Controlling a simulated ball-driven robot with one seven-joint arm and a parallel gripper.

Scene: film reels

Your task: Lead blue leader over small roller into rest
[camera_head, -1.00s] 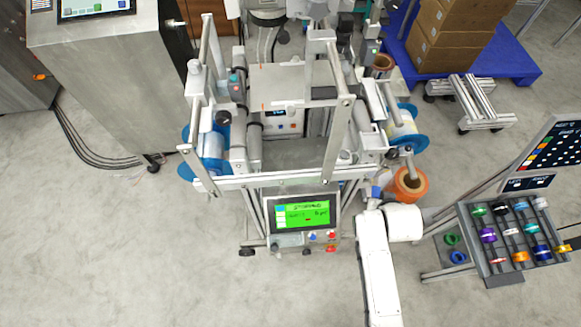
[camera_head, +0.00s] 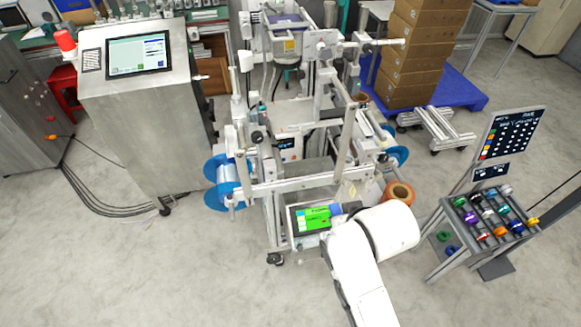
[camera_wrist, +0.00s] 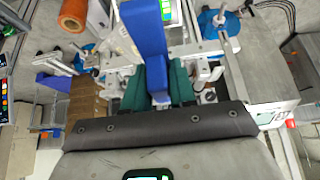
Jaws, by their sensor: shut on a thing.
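The blue leader (camera_wrist: 147,45) shows in the wrist view as a broad blue band that comes down from the top edge to between my gripper's dark green fingers. My gripper (camera_wrist: 160,90) is shut on its lower end. In the head view, my white arm reaches over the front right of the film machine (camera_head: 285,187) and hides most of the gripper. A small patch of blue shows near the machine's display (camera_head: 315,217). I cannot tell the small roller or the rest apart from the other machine parts.
Blue-flanged reels (camera_head: 222,170) sit on the machine's sides. An orange roll (camera_head: 400,192) is at its right. A steel cabinet with a screen (camera_head: 140,52) stands left, a rack of coloured rolls (camera_head: 490,215) right. Cartons (camera_head: 410,75) stand on a blue pallet behind. The front floor is clear.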

